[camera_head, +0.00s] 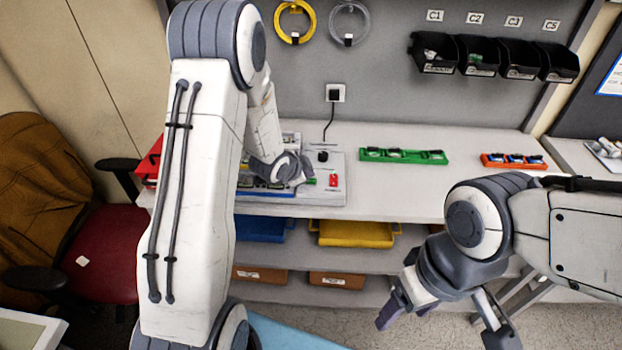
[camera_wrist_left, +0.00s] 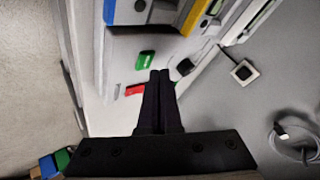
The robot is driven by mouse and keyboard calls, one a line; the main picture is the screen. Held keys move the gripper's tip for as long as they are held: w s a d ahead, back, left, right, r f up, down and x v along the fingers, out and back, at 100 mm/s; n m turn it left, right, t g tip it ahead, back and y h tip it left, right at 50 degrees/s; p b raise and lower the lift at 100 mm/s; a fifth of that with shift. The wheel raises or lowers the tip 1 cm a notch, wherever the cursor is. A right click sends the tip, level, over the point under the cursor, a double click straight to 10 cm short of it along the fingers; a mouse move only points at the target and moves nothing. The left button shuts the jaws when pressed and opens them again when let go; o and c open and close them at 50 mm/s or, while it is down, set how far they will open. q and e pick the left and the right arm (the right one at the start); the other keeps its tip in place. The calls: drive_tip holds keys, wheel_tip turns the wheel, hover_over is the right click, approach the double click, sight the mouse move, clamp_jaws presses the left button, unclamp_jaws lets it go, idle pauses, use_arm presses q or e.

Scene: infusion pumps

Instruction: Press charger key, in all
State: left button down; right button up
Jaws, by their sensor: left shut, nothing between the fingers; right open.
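A charger station (camera_head: 342,160) stands on the bench, with a green key (camera_head: 310,181) and a red key (camera_head: 333,180) on its front right part. The left wrist view also shows the green key (camera_wrist_left: 147,60) and the red key (camera_wrist_left: 134,90). My left gripper (camera_head: 304,171) is shut and empty, over the station's right part. In the left wrist view its closed fingers (camera_wrist_left: 159,78) appear beside both keys; I cannot tell whether they touch anything. My left arm hides part of the station. My right gripper (camera_head: 445,318) is open and empty, in front of the bench.
A black knob (camera_head: 323,156) sits on the station behind the keys. A cable runs up to a wall socket (camera_head: 335,93). A green tray (camera_head: 403,156) and an orange tray (camera_head: 514,161) stand to the right. Bare bench lies between them. A red chair (camera_head: 100,250) is left.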

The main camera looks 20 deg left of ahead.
sight(309, 183)
use_arm(q)
wheel_tip(309, 183, up, 5)
drive_tip(key=p, duration=0.4)
idle(0.3)
drive_tip(key=shift+d, duration=0.1)
idle(0.5)
